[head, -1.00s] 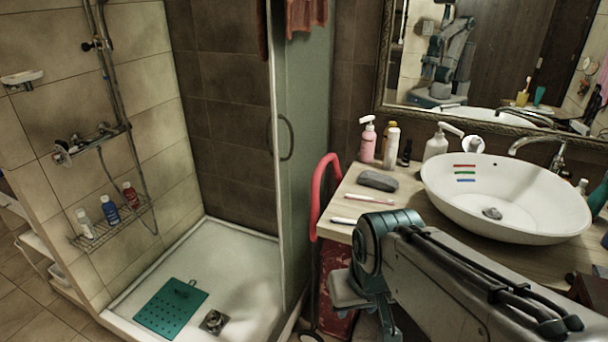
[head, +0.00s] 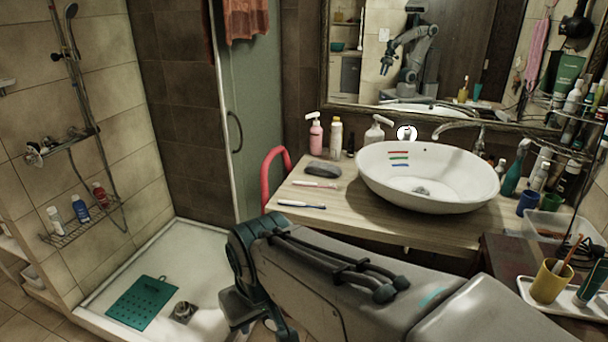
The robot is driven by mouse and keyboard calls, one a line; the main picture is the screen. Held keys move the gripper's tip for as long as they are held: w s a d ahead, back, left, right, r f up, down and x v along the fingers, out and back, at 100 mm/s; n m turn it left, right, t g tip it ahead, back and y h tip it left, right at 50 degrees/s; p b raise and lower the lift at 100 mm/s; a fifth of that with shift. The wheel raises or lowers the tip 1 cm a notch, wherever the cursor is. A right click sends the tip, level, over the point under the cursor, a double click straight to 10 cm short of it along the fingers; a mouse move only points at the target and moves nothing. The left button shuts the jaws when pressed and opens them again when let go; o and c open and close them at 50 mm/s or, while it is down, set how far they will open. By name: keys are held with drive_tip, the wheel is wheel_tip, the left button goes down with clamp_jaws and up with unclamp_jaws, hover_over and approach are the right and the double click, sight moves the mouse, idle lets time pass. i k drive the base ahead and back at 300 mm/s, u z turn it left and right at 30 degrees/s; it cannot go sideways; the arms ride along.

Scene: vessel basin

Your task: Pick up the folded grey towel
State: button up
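A small dark grey, rounded flat item (head: 323,169) lies on the wooden counter (head: 345,215), left of the white basin. It may be the folded grey towel, but I cannot make out folds. Nothing touches it from above. My arm crosses the lower middle of the view, in front of the counter, with its bent joint below and left of the grey item. The fingers of my gripper do not show. The mirror (head: 440,60) reflects my arm, too small to read the fingers.
The basin (head: 430,180) fills the counter's middle. Two toothbrushes (head: 302,204) lie in front of the grey item; a pink pump bottle (head: 316,133) and other bottles stand behind. A red curved rail (head: 270,165) rises at the counter's left edge. A yellow cup (head: 548,282) stands lower right.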

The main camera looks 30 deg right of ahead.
sight(314, 167)
drive_tip(key=k, duration=0.6)
drive_tip(key=z, duration=0.95)
drive_tip(key=i, duration=1)
drive_tip(key=z, duration=0.05)
drive_tip(key=k, duration=0.45)
drive_tip(key=u, duration=0.6)
drive_tip(key=i, duration=0.85)
drive_tip(key=z, duration=0.7)
drive_tip(key=i, duration=0.5)
drive_tip(key=z, duration=0.55)
